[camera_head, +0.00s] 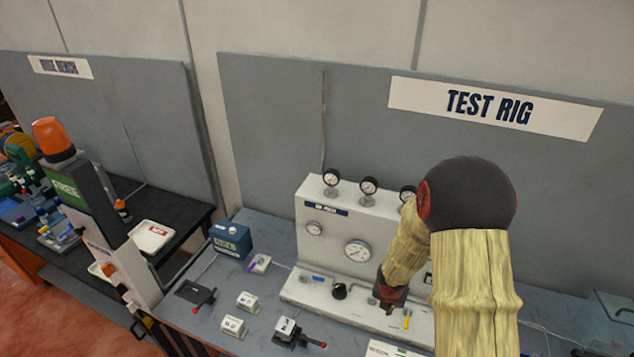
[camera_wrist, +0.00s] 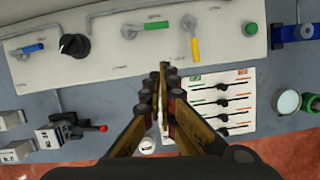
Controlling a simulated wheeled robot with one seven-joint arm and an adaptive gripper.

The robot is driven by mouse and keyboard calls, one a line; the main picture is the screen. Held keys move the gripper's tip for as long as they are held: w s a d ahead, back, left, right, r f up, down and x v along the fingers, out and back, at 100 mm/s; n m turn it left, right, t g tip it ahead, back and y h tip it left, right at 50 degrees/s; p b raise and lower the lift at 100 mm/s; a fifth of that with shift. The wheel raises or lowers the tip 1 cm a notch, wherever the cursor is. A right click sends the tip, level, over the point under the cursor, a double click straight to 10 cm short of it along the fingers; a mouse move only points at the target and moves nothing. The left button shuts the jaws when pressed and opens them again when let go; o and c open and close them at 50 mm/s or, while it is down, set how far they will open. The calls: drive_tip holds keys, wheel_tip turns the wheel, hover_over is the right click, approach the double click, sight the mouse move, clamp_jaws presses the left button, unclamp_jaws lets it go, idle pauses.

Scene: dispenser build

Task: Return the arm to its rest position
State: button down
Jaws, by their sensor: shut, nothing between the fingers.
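My gripper (camera_wrist: 164,72) is shut and empty in the wrist view, its fingertips together above the front edge of the test rig panel. In the head view my arm rises at the right and bends down over the test rig (camera_head: 329,245), a white panel with several round gauges. The arm covers the right part of the rig. My gripper's fingertips are hidden behind the arm in the head view.
A grey bench carries small white blocks (camera_head: 247,301), a clamp with a red knob (camera_head: 300,335) and a blue box (camera_head: 231,240). In the wrist view, a black knob (camera_wrist: 74,45), coloured valve handles and a switch card (camera_wrist: 222,103) lie close by. An orange beacon (camera_head: 53,138) stands left.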

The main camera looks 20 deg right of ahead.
drive_tip(key=s+a+r+m+g+b, duration=0.1)
drive_tip(key=s+r+m+g+b, duration=0.15)
drive_tip(key=s+m, duration=0.55)
drive_tip(key=s+r+m+g+b, duration=0.1)
drive_tip(key=s+r+m+b, duration=0.2)
drive_tip(key=m, duration=0.9)
drive_tip(key=s+a+r+m+t+y+b, duration=0.1)
drive_tip(key=s+a+r+m+t+b, duration=0.1)
drive_tip(key=a+b, duration=0.7)
drive_tip(key=s+a+r+m+t+y+b, duration=0.1)
drive_tip(key=s+a+r+m+t+b, duration=0.2)
drive_tip(key=a+b, duration=0.6)
drive_tip(key=s+m+t+b, duration=0.1)
drive_tip(key=s+m+b, duration=0.1)
drive_tip(key=shift+s+t+b, duration=0.3)
drive_tip(key=shift+t+b, duration=0.05)
drive_tip(key=shift+b, duration=0.05)
